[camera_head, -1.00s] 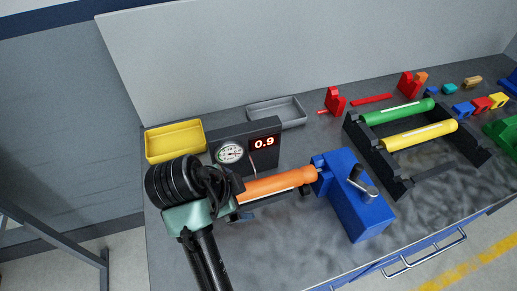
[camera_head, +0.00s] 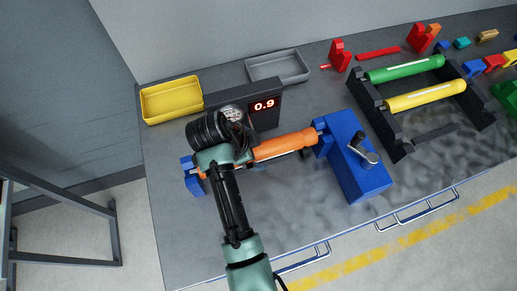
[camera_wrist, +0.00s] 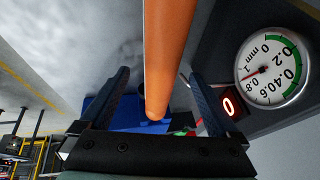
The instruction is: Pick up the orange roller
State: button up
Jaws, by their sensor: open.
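The orange roller (camera_head: 285,145) lies level in a blue fixture, its right end at a blue block with a crank handle (camera_head: 356,165) and its left end at a smaller blue support (camera_head: 192,178). My wrist hides part of the roller's left half in the head view. In the wrist view my gripper (camera_wrist: 160,76) is open, one dark finger on each side of the orange roller (camera_wrist: 168,50). The roller runs from the top edge down between the fingers. I see no finger touching it, and its depth between them is hard to tell.
A dial gauge stand with a red 0.9 display (camera_head: 264,104) stands close behind the roller. A yellow tray (camera_head: 171,101) and grey tray (camera_head: 279,67) lie behind it. A black rack (camera_head: 395,142) holding green and yellow rollers stands right. The bench front is clear.

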aim_at(258, 150)
jog(key=x, duration=0.4)
jog(key=shift+w+d+f+p, duration=0.1)
jog(key=shift+p, duration=0.25)
grip_shut()
jog(key=shift+w, duration=0.1)
